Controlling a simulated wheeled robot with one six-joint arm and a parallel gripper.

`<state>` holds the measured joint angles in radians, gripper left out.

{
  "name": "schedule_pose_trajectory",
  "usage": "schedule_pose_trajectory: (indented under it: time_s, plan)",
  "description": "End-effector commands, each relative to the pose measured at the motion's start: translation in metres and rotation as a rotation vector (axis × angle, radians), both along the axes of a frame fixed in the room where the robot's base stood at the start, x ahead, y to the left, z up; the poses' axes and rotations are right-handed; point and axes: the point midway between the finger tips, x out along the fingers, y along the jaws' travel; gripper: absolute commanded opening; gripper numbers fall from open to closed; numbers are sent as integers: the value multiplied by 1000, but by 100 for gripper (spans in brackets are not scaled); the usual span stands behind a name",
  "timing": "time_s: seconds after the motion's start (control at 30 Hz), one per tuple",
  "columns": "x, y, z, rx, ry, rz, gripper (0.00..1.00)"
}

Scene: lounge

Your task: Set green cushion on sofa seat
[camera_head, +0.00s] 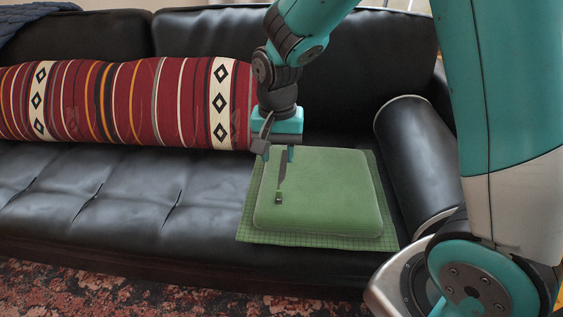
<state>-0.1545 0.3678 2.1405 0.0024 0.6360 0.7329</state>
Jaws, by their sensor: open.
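The green cushion (325,190) lies flat on the right end of the black sofa seat (130,195). A green checked cloth or mat (300,241) is under it and shows around its edges. My gripper (277,156) is open, with its fingers pointing down at the cushion's back left corner. Nothing shows between the fingers. I cannot tell whether the fingertips touch the cushion. A small dark and green piece (279,197) and a dark streak show on the cushion's left part.
A red striped bolster (130,100) lies along the sofa back on the left. The black right armrest (415,155) stands beside the cushion. The seat left of the mat is bare. A patterned red rug (90,290) covers the floor in front. A blue throw (30,15) hangs at top left.

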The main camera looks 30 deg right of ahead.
Motion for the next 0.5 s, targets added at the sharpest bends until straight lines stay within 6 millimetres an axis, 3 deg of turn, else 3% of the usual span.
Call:
schedule_pose_trajectory:
  time_s: [0.17, 0.3, 0.5]
  plan:
    - [-37, 28, 39, 87, -37, 251, 41]
    - [-96, 59, 76, 192, -96, 611, 41]
    - [-172, 85, 105, 293, -186, 1035, 41]
